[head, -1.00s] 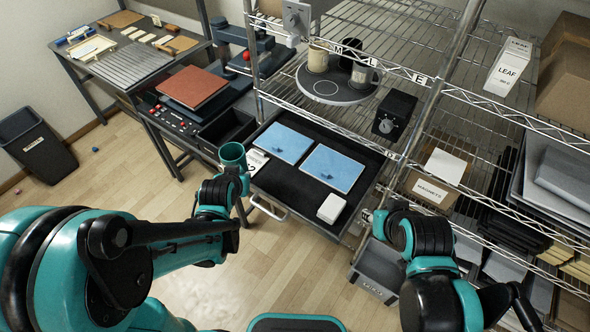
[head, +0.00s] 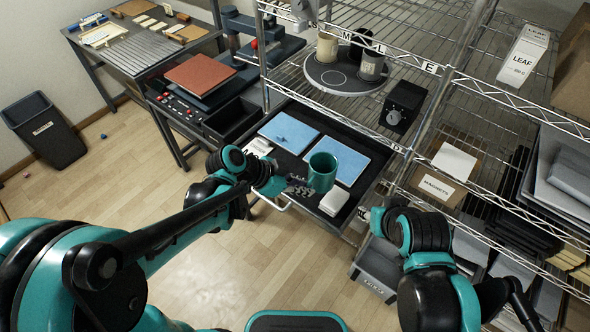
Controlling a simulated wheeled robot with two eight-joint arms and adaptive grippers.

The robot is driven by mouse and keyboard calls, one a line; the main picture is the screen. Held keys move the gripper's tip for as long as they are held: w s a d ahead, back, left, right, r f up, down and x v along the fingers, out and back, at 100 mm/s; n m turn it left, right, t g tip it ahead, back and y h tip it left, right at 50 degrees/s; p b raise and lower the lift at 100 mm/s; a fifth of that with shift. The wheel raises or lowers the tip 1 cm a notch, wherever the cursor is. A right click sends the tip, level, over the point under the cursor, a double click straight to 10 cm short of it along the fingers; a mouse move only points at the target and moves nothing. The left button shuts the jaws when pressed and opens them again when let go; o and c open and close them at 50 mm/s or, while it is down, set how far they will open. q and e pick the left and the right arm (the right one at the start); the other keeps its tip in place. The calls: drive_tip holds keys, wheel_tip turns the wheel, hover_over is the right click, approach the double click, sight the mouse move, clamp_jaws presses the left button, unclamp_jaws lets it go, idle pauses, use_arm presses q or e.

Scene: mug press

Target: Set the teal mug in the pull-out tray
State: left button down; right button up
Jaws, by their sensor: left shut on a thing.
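The teal mug (head: 322,174) is upright over the front part of the pull-out tray (head: 285,171), in front of the right blue mat (head: 350,158). My left gripper (head: 303,187) is shut on the mug from its left side. I cannot tell whether the mug's base touches anything below. The left blue mat (head: 287,132) lies flat in the tray. My right arm is at the lower right, beside the tray's right front corner; its fingers do not show clearly.
A white block (head: 334,201) lies in the tray close to the mug, and small white pieces (head: 259,146) lie at its left. The wire shelf above holds a round dark turntable (head: 340,78) with mugs and a black box (head: 403,106). A grey bin (head: 376,270) sits below right.

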use_arm(q)
drive_tip(key=w+a+f+b, duration=0.1)
drive_tip(key=w+a+f, duration=0.2)
drive_tip(key=w+a+f+b, duration=0.1)
drive_tip(key=w+a+f, duration=0.2)
drive_tip(key=w+a, duration=0.1)
drive_tip(key=shift+b, duration=0.4)
wheel_tip(320, 180, down, 4)
drive_tip(key=shift+f+b, duration=0.15)
drive_tip(key=shift+b, duration=0.8)
drive_tip(key=c, duration=1.6)
unclamp_jaws()
drive_tip(key=shift+c, duration=0.2)
drive_tip(key=shift+r, duration=0.2)
